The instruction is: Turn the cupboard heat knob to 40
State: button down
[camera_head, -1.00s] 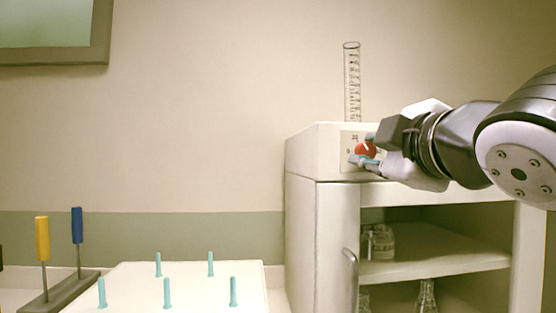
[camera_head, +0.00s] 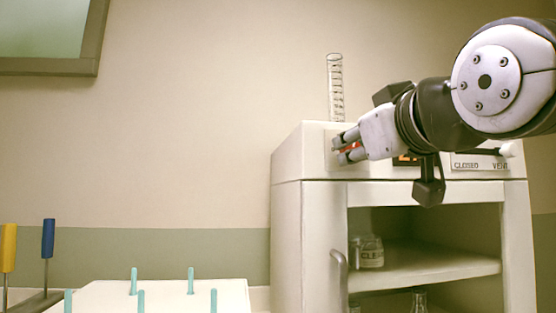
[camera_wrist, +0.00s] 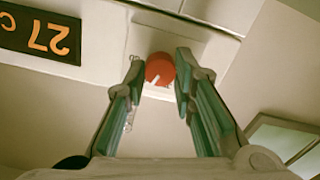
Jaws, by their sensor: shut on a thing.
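The red heat knob (camera_head: 350,150) is on the upper front of the white cupboard (camera_head: 309,240), largely covered by my fingers. My gripper (camera_head: 345,145) comes from the right and is shut on the knob. In the wrist view the round red knob (camera_wrist: 160,66) sits between the two fingertips (camera_wrist: 160,60). Its white pointer mark points toward the lower left of that picture. The dial's numbers are hidden or too small to read. A dark display (camera_wrist: 40,33) with orange digits, upside down in the wrist view, reads 27 C.
A vent slider with a white knob (camera_head: 508,149) is on the panel's right. A glass cylinder (camera_head: 336,90) stands on the cupboard. Glassware (camera_head: 369,252) is on the open shelf. A white board (camera_head: 170,293) with teal pegs and screwdrivers (camera_head: 48,240) are at lower left.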

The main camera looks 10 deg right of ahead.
jog(key=shift+f+m+b, duration=0.1)
jog(key=shift+m+b, duration=0.45)
jog(key=shift+m, duration=0.55)
jog(key=c, duration=1.3)
grip_release()
jog(key=shift+c, duration=0.2)
jog(key=s, duration=1.2)
